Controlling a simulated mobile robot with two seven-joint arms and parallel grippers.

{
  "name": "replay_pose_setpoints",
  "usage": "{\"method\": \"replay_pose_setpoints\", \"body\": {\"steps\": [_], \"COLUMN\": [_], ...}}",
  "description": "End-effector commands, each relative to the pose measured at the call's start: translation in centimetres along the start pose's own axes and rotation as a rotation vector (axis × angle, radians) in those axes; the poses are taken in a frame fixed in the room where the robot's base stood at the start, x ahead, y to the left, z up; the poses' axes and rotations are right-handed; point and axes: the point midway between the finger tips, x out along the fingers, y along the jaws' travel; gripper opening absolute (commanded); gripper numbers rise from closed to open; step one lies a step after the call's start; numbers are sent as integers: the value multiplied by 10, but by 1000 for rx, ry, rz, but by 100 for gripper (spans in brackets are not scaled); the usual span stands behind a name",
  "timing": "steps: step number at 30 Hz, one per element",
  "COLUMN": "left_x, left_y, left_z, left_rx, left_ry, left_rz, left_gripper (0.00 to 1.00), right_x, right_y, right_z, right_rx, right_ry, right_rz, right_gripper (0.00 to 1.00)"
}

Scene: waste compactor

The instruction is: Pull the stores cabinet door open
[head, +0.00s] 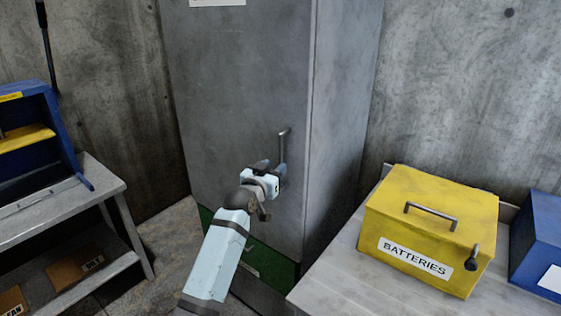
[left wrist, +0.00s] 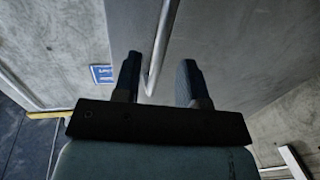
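The tall grey stores cabinet (head: 235,80) stands against the concrete wall, and its door looks shut. The upright metal bar handle (head: 283,136) is near the door's right edge. My left gripper (head: 278,174) is at the lower part of the handle. In the left wrist view, the fingers of my left gripper (left wrist: 158,82) are apart, and the handle (left wrist: 161,45) runs between them, closer to the left finger. A gap shows between the handle and the right finger. The gripper hides the handle's lower end in the head view. My right gripper is out of view.
A bench (head: 335,285) at the right carries a yellow BATTERIES box (head: 425,225) and a blue box (head: 543,240). A grey shelf unit (head: 60,215) with a blue bin (head: 45,135) stands at the left. A green surface (head: 262,262) lies low at the cabinet's front.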

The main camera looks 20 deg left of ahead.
Motion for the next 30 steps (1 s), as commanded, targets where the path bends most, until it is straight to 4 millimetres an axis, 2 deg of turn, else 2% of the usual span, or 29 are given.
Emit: {"method": "replay_pose_setpoints", "body": {"steps": [3,9,19,20,24,25,30], "left_x": [21,41,44,44,44,44,44], "left_y": [0,0,0,0,0,0,0], "left_z": [-1,0,0,0,0,0,0], "left_rx": [-1,-1,0,0,0,0,0], "left_ry": [0,-1,0,0,0,0,0], "left_rz": [1,1,0,0,0,0,0], "left_gripper": [38,38,38,36,4,0,0], "right_x": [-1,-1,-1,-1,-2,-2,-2], "right_y": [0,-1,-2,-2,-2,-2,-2], "right_z": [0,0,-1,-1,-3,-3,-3], "right_rx": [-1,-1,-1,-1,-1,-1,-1], "right_ry": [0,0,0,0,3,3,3], "right_rz": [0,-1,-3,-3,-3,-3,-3], "right_gripper": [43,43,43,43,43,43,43]}}
